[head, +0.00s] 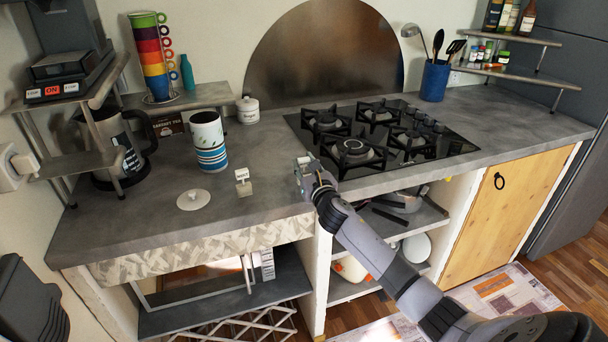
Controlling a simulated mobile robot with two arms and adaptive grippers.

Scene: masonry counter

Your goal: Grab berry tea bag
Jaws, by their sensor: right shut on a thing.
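My right gripper (303,172) is over the counter's front edge, left of the hob. It is shut on a small pale thing with a whitish tag-like top, which looks like a tea bag; the fingers hide most of it and I cannot read its label. Another small tea bag (243,187) with a white lettered tag stands on the counter to the left of the gripper, apart from it; its lettering is too small to read surely. My left gripper is not in view.
A blue-and-white patterned mug (209,143) stands behind the tea bag, with a round white lid (193,200) in front. A lidded white jar (248,110) is farther back. A dark kettle (118,150) is at left. The black hob (400,140) is at right.

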